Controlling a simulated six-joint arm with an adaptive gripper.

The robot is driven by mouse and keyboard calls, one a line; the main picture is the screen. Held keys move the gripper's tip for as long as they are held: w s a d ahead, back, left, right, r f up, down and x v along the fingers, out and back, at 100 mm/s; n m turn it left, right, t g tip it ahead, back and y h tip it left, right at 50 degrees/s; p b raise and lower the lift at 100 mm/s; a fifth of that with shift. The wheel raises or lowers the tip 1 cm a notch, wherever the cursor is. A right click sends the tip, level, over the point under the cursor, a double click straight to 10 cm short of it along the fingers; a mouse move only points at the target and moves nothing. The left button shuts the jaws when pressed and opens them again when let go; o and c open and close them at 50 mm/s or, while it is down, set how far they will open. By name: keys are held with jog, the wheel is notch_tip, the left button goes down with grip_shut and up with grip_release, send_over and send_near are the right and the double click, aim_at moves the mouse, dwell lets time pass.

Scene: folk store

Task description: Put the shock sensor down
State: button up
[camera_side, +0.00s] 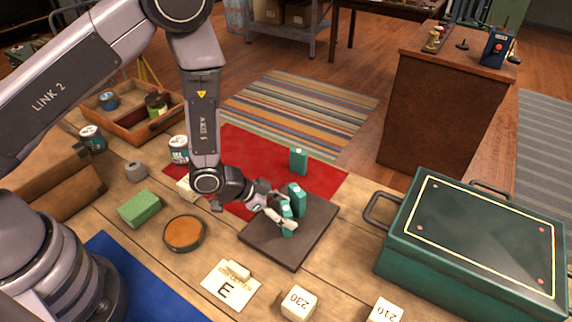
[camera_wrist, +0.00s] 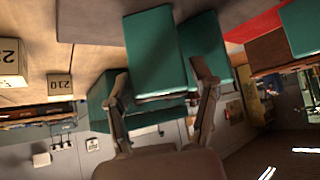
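Three teal boxes of the same kind are in view; none has a readable label. My gripper (camera_side: 282,219) has its fingers on both sides of one teal box (camera_side: 287,209), which I take to be the shock sensor. In the wrist view this box (camera_wrist: 155,52) fills the space between the fingertips (camera_wrist: 158,72). It is upright at the dark grey square plate (camera_side: 275,249); I cannot tell whether its base touches it. A second teal box (camera_side: 298,197) stands close behind it, and also shows in the wrist view (camera_wrist: 204,45). A third (camera_side: 298,161) stands on the red mat (camera_side: 325,177).
A large green case (camera_side: 470,240) stands right of the plate. Number blocks (camera_side: 298,302) and an "E" card (camera_side: 229,289) lie in front. A round orange-topped tin (camera_side: 185,233), a green sponge-like block (camera_side: 139,208) and cans (camera_side: 179,149) are to the left.

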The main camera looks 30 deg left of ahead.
jog(key=shift+o, duration=0.8)
jog(key=shift+r, duration=0.1)
jog(key=s+a+r+n+t+y, duration=0.1)
jog(key=s+a+r+n+y, duration=0.1)
jog(key=a+r, duration=0.8)
jog(key=s+a+r+n+y, duration=0.1)
jog(key=a+r+n+y, duration=0.15)
jog(key=a+r, duration=0.7)
jog(key=s+a+r+n+g+y, duration=0.1)
jog(key=s+a+r+n, duration=0.1)
jog(key=s+r, duration=0.5)
jog(key=s+a+r+n+y, duration=0.1)
jog(key=s+a+r+n, duration=0.1)
jog(key=s+r, duration=0.6)
jog(key=s, duration=0.5)
jog(key=shift+r+g, duration=0.2)
jog(key=shift+g, duration=0.2)
